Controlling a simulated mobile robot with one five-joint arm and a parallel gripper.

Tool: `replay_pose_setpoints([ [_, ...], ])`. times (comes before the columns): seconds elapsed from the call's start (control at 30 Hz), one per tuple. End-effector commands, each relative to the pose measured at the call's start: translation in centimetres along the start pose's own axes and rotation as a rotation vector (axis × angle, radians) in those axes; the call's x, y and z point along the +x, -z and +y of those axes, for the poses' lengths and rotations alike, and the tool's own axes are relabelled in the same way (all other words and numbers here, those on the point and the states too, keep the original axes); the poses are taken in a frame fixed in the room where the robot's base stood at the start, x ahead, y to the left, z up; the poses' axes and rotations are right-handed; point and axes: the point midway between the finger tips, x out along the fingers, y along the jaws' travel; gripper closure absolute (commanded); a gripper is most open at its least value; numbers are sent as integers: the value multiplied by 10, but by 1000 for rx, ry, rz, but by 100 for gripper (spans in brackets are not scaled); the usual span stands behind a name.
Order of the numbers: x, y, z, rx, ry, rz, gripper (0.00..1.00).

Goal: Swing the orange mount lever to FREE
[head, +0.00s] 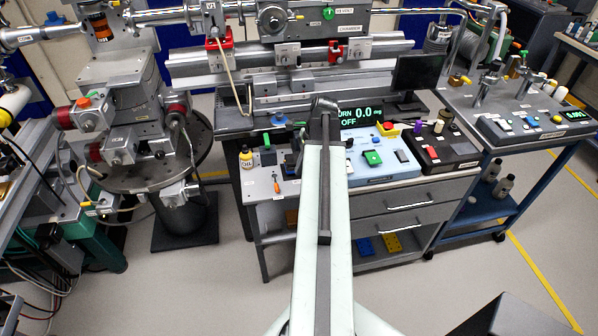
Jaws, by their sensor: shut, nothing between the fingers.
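My arm rises from the bottom centre up to the workbench. Its dark far end is above the bench front, and the gripper fingers cannot be made out there. No lever marked FREE can be read in this view. A small orange cap (83,102) sits on the motor stage assembly (120,110) at left, and I cannot tell whether it is the mount lever. Part of the bench behind my arm is hidden.
A display (360,115) reads 0.0 and OFF. A blue control box (385,163) and a black box (445,147) stand right of my arm. A blue trolley (500,215) is at right. The floor in front is clear.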

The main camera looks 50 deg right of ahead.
Motion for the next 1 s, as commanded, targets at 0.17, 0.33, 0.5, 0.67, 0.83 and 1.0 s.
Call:
replay_pose_setpoints([
  [0.17,50,3,0,-2,0,0,100],
  [0.33,63,-16,1,-4,-1,0,100],
  [0.5,70,-32,0,-2,0,0,100],
  [0.67,72,-36,0,-2,0,0,100],
  [0.83,71,-36,0,-2,0,0,100],
  [1.0,71,-35,0,7,3,0,100],
])
